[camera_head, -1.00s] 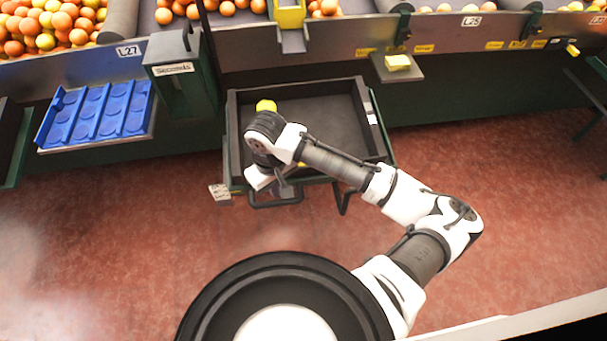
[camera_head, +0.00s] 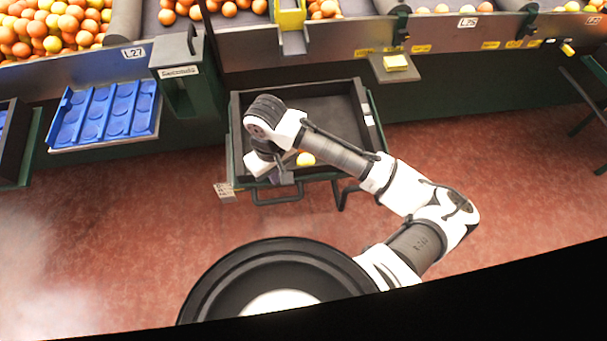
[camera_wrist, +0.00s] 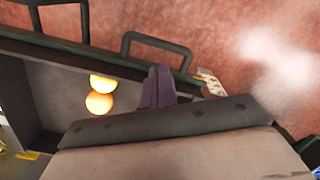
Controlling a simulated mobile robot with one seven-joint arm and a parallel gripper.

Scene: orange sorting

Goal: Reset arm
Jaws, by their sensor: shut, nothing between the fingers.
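My arm reaches over the black crate (camera_head: 240,135), and my gripper (camera_head: 284,179) hangs near the crate's front edge. In the wrist view the dark fingers of my gripper (camera_wrist: 158,88) are together, with nothing between them. A yellow-orange fruit (camera_head: 306,159) lies in the crate, close to the right of the gripper. The wrist view shows a yellow fruit (camera_wrist: 102,81) and an orange fruit (camera_wrist: 99,103) side by side in the crate, apart from the fingers. My wrist hides the crate's left part in the head view.
A blue tray (camera_head: 105,112) with round hollows stands left of the crate, next to a green post marked Seconds (camera_head: 183,80). A conveyor with many oranges (camera_head: 50,25) runs along the back. A yellow block (camera_head: 396,62) sits on a small shelf. The red floor right of the crate is clear.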

